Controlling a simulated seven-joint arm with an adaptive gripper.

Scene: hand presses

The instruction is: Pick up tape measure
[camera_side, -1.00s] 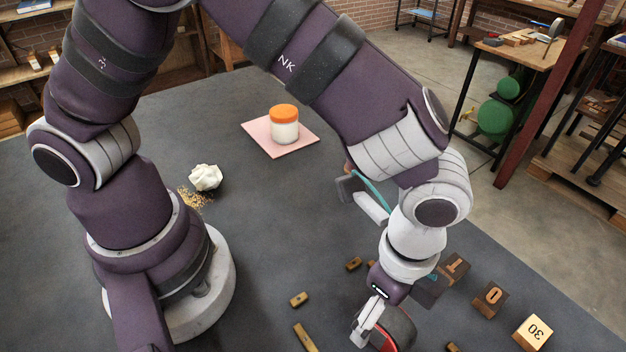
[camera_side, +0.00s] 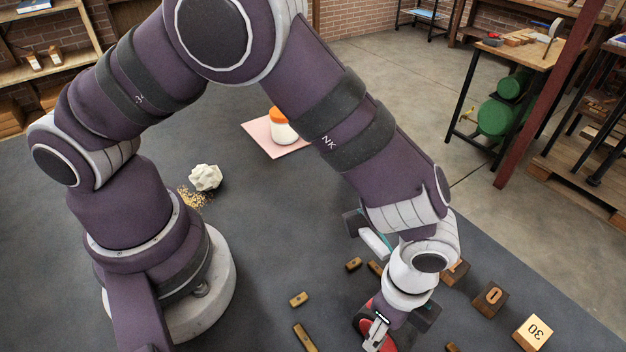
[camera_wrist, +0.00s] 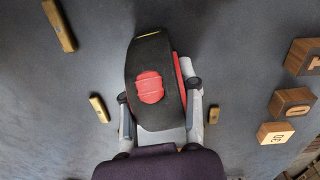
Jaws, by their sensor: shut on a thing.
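The tape measure (camera_wrist: 150,75) is black with a red patch and fills the middle of the wrist view. My gripper (camera_wrist: 160,100) is shut on it, with one finger along each side. In the side view, my gripper (camera_side: 377,333) is near the bottom edge. Red and black parts of the tape measure (camera_side: 406,336) show beside the fingers there, partly hidden by them. I cannot tell how far it is above the table.
Wooden number blocks (camera_side: 490,299) stand to the right, one marked 30 (camera_side: 533,332). Several small brass pieces (camera_side: 299,299) lie to the left. A white jar with an orange lid (camera_side: 284,128) stands on a pink square (camera_side: 262,142). A pale faceted lump (camera_side: 205,177) lies near my base.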

